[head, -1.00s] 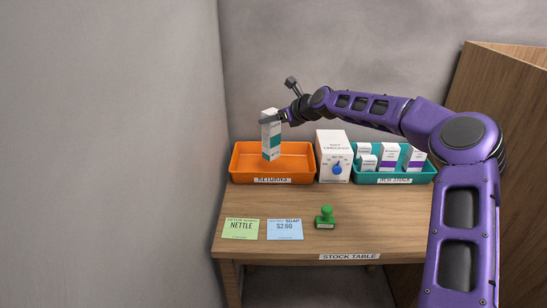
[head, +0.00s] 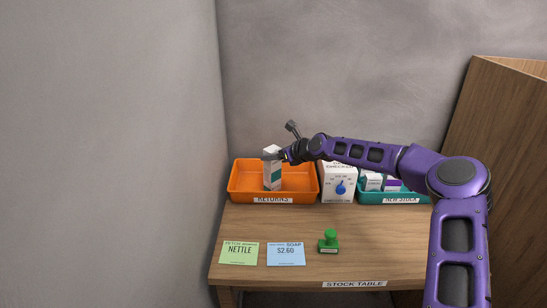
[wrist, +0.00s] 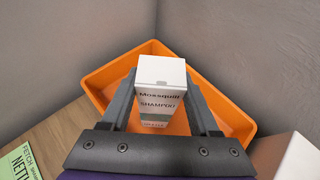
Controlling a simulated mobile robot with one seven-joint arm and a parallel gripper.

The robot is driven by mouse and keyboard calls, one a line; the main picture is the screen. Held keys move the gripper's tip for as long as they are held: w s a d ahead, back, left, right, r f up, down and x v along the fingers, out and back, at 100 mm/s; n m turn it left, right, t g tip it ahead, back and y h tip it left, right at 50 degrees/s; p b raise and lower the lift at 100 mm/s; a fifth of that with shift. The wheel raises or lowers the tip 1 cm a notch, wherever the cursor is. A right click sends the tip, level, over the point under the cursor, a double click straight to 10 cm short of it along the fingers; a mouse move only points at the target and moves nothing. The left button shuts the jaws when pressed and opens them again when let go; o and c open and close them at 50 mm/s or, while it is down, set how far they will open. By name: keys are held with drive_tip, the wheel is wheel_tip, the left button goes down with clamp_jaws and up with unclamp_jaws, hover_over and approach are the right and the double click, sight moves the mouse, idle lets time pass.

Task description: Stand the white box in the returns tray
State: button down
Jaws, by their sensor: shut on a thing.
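The white box (head: 272,172) has a teal band and is upright in the orange returns tray (head: 306,187). In the wrist view the white box (wrist: 160,76) shows its top and a front reading "SHAMPOO". My gripper (head: 277,156) is shut on the upper part of the box, with one finger on each side in the wrist view (wrist: 163,104). The box's lower end is inside the tray; I cannot tell whether it touches the tray floor. No other item shows in the returns tray.
A white box with a blue dial (head: 340,187) stands right of the returns tray. The teal new stock tray (head: 383,197) with several boxes is beyond it. Grey walls stand close behind and left.

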drive_tip(key=shift+f, duration=0.25)
drive_tip(key=shift+f, duration=0.1)
drive_tip(key=shift+c, duration=0.6)
unclamp_jaws()
drive_tip(key=v, duration=1.2)
